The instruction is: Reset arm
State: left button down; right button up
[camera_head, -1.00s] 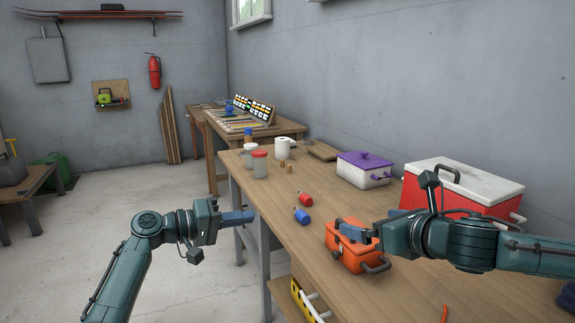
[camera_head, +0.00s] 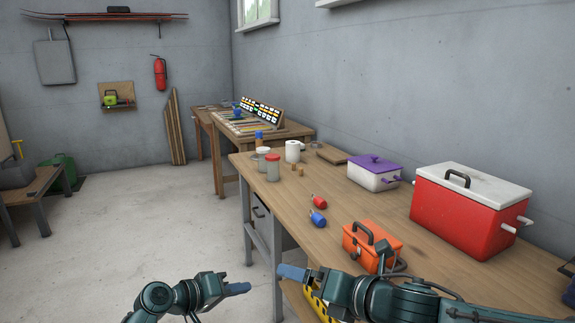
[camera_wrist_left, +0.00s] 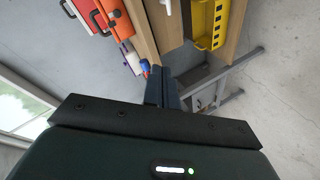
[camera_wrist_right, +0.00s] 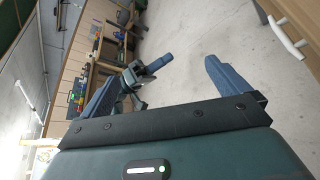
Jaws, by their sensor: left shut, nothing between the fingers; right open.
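My left gripper (camera_head: 236,288) is in the lower middle of the head view, in the air in front of the workbench. Its fingers (camera_wrist_left: 162,88) are together and empty in the left wrist view. My right gripper (camera_head: 292,272) is at the near edge of the workbench (camera_head: 335,238), pointing left towards the left gripper. In the right wrist view its two fingers (camera_wrist_right: 160,85) stand wide apart with nothing between them. The left arm shows between them, farther off.
An orange box (camera_head: 358,247) stands on the bench close beyond the right arm. A red cooler (camera_head: 455,215), a purple-lidded box (camera_head: 372,180), small red (camera_head: 319,202) and blue (camera_head: 317,219) items and jars (camera_head: 272,170) stand there too. A yellow item (camera_wrist_left: 208,28) sits below.

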pick_arm(q)
jog(key=s+a+f+m+y+p, duration=0.1)
jog(key=s+f+y+p, duration=0.15)
jog(key=s+f, duration=0.4)
jog(key=s+a+f+y+p, duration=0.1)
jog(key=s+f+y+p, duration=0.15)
jog(key=s, duration=0.65)
pick_arm(e)
jog(key=s+a+f+m+y, duration=0.1)
jog(key=s+a+f+m, duration=0.2)
jog(key=m, duration=0.5)
jog(key=s+a+f+m, duration=0.1)
jog(key=s+a+m, duration=0.1)
jog(key=s+m, duration=0.4)
pick_arm(q)
jog(key=s+a+r+m+t+y+p, duration=0.1)
jog(key=s+r+m+t+y+p, duration=0.1)
jog(key=s, duration=1.3)
jog(key=shift+s+r+m+p, duration=0.2)
jog(key=shift+r+m+p, duration=0.4)
jog(key=shift+r+p, duration=0.25)
pick_arm(e)
jog(key=s+d+f+m+h, duration=0.7)
jog(key=s+d+f+m, duration=0.5)
jog(key=m, duration=0.7)
jog(key=d, duration=0.2)
jog(key=shift+s+d+f+t, duration=0.3)
jog(key=shift+d+f, duration=0.05)
jog(key=shift+d, duration=0.05)
